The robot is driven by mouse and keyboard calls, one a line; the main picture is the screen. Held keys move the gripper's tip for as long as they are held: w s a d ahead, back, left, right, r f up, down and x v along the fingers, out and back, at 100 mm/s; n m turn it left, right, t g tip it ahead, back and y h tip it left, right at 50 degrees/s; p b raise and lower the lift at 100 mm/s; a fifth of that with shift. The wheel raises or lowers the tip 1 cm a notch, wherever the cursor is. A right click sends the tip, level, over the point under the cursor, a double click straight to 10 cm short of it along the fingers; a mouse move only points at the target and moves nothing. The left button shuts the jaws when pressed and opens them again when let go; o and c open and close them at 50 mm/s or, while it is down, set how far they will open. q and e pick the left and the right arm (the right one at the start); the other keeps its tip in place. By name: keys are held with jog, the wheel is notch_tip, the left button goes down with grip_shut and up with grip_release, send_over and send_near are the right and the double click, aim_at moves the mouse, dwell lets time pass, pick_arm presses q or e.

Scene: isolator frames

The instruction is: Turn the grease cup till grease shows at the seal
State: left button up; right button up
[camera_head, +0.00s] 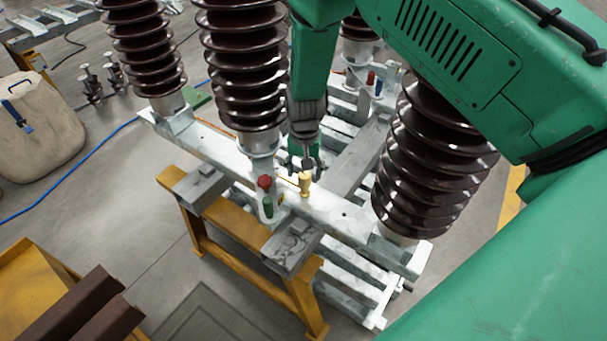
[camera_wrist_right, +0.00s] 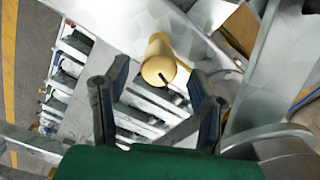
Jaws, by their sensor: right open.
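The grease cup (camera_head: 305,184) is a small brass-coloured knob upright on the pale metal beam, between two brown ribbed insulators. In the right wrist view the cup (camera_wrist_right: 158,62) is a rounded yellow piece with a dark slot or mark on its end. My right gripper (camera_head: 305,165) is just above and behind the cup in the head view. In the wrist view its two dark fingers (camera_wrist_right: 158,84) stand wide apart, with the cup between and beyond their tips; no contact shows. I cannot make out the seal or any grease. My left gripper is not in view.
Ribbed insulators (camera_head: 243,70) and (camera_head: 432,160) flank the work spot closely. A white fitting with a red cap (camera_head: 264,182) stands just left of the cup. A yellow stand (camera_head: 238,268) supports the frame. A canvas bag (camera_head: 38,130) and blue hose (camera_head: 85,166) lie left.

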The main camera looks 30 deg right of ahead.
aim_at(304, 174)
notch_tip(304, 174, up, 10)
dwell(0.3)
jog(key=shift+w+f, duration=0.1)
jog(key=shift+f, duration=0.1)
dwell(0.3)
